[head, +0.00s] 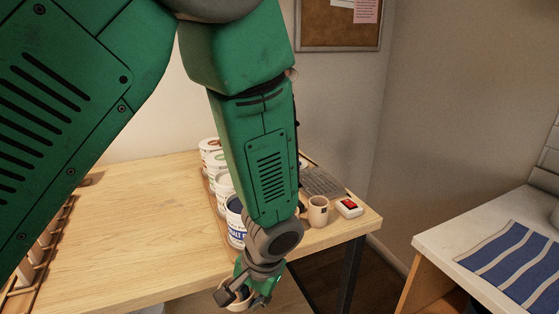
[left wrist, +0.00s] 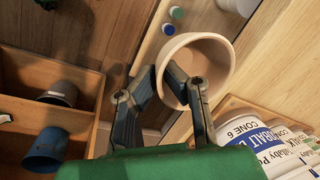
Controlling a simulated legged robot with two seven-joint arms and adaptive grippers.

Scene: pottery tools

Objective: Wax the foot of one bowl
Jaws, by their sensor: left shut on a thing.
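A pinkish-beige clay bowl (left wrist: 212,52) is in my left gripper (left wrist: 172,82) in the left wrist view. One finger is inside its rim and the other is outside its wall. The bowl's opening partly faces the wrist camera; its foot is hidden. In the head view my left gripper (head: 246,288) hangs at the bottom, by the front edge of the wooden table (head: 130,225), with part of the bowl (head: 236,305) showing below it. My right gripper is out of view. I cannot make out the wax.
Several labelled tubs (head: 236,222) stand in a wooden tray, partly behind my arm. A beige cup (head: 318,211) and a white box with a red switch (head: 348,207) are at the table's right. The table's left-middle is clear.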

